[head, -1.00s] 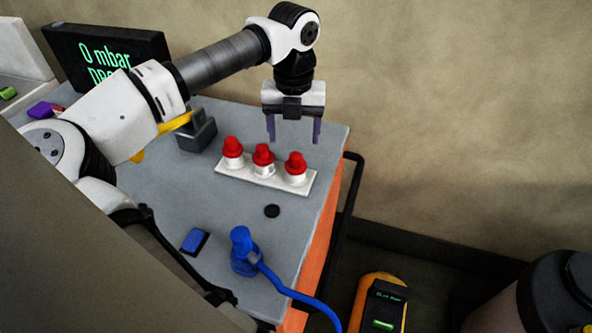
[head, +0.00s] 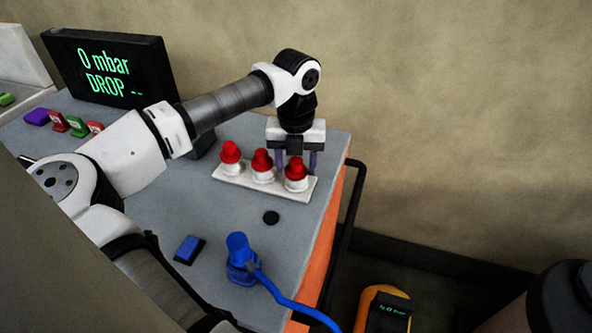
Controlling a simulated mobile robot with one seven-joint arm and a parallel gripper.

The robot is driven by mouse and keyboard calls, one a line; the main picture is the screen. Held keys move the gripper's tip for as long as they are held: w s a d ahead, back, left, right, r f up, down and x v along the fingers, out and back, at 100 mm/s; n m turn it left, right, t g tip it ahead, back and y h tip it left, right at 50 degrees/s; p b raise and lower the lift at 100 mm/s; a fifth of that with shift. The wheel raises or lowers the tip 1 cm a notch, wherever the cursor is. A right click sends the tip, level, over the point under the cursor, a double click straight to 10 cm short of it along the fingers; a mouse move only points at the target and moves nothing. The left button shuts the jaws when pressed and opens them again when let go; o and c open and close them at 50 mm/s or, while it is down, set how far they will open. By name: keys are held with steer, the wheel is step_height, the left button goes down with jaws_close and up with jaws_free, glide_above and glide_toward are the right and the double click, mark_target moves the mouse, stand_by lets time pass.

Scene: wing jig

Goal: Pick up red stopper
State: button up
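Three red stoppers stand upright in a row on a white rack: the left stopper (head: 230,152), the middle stopper (head: 262,160) and the right stopper (head: 296,168). Each red cap sits on a white base. The rack (head: 223,179) lies on the grey bench top. My gripper (head: 296,165) points down at the right end of the rack, with its two purple fingers apart. The fingers are behind or around the right stopper; I cannot tell which. The fingertips are partly hidden by the stoppers. Nothing shows held in them.
A blue connector (head: 239,257) with a hose stands at the bench's front. A blue block (head: 189,249) and a black disc (head: 271,218) lie nearby. A display (head: 110,70) reads "0 mbar DROP". Several coloured blocks lie at left. The bench's orange side (head: 325,255) drops to the floor.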

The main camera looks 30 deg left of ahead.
steer(key=c, duration=0.6)
step_height(320, 180, up, 19)
steer(key=p, duration=0.8)
step_height(320, 180, up, 4)
glide_above(296, 160)
